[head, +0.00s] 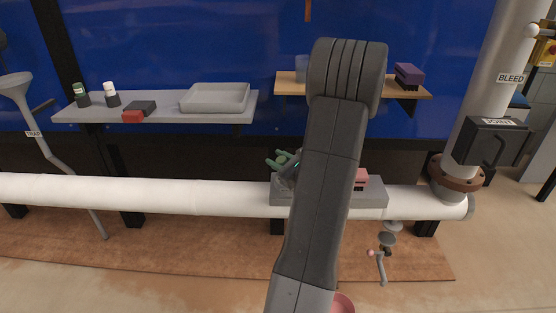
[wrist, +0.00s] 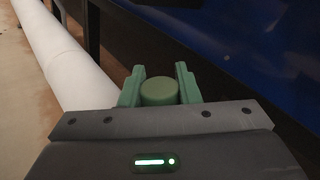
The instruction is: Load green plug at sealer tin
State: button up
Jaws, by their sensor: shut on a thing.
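In the wrist view the green plug (wrist: 159,92), a short cylinder with a flat round top, sits between the two green fingers of my gripper (wrist: 158,85). My gripper is shut on it. In the head view my gripper (head: 281,160) shows as green fingers just left of my arm, near the grey block on the white pipe. My arm hides most of it, and I cannot make out the plug there. I cannot tell which thing is the sealer tin; no tin is clearly readable in either view.
The white pipe (head: 130,193) runs across the front, with a grey block (head: 370,191) on it. A grey shelf (head: 160,121) holds a shallow tray (head: 215,97), two small bottles and small boxes. A wooden shelf (head: 290,90) holds a purple block (head: 409,75). A pink round thing (head: 343,304) is low in front.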

jog(key=shift+f+b, duration=0.45)
jog(key=shift+f, duration=0.05)
dwell(1.3)
jog(key=shift+r, duration=0.1)
jog(key=shift+r+p, duration=2.5)
jog(key=shift+r, duration=0.95)
